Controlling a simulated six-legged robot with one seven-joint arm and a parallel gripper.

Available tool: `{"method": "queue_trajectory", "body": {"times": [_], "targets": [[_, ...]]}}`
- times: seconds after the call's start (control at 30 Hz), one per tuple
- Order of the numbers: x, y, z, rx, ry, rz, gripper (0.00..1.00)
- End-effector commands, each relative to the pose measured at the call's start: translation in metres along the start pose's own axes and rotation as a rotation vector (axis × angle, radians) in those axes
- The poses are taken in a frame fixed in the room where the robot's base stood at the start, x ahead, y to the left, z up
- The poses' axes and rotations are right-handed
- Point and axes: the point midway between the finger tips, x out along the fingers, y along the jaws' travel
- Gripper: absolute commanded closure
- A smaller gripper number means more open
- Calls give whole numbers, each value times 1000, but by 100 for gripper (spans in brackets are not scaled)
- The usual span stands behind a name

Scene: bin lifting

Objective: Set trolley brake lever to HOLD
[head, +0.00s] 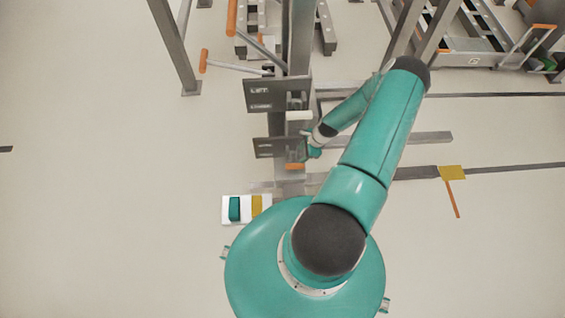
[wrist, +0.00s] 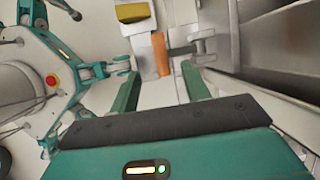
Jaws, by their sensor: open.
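My gripper (head: 309,152) is at a dark post, beside a lower dark plate (head: 275,147) whose lettering I cannot read. An orange handle (head: 295,166) sits at that plate, just below the gripper. In the wrist view my gripper (wrist: 160,72) is open, with its two green fingers spread. The orange handle (wrist: 161,53) shows ahead, between the fingertips; I cannot tell whether they touch it. No marking in view names the brake lever, and HOLD is not legible.
An upper plate (head: 277,94) reads "LIFT". Another orange-ended lever (head: 204,61) sticks out left of the post. A white tray (head: 245,217) holds a green and a yellow block. A yellow plate (head: 452,172) lies at right.

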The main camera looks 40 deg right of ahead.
Motion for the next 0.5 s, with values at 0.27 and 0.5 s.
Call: {"method": "queue_trajectory", "body": {"times": [0.27, 0.5], "targets": [[17, 8, -6, 19, -6, -3, 53], [60, 11, -6, 17, -6, -1, 53]]}}
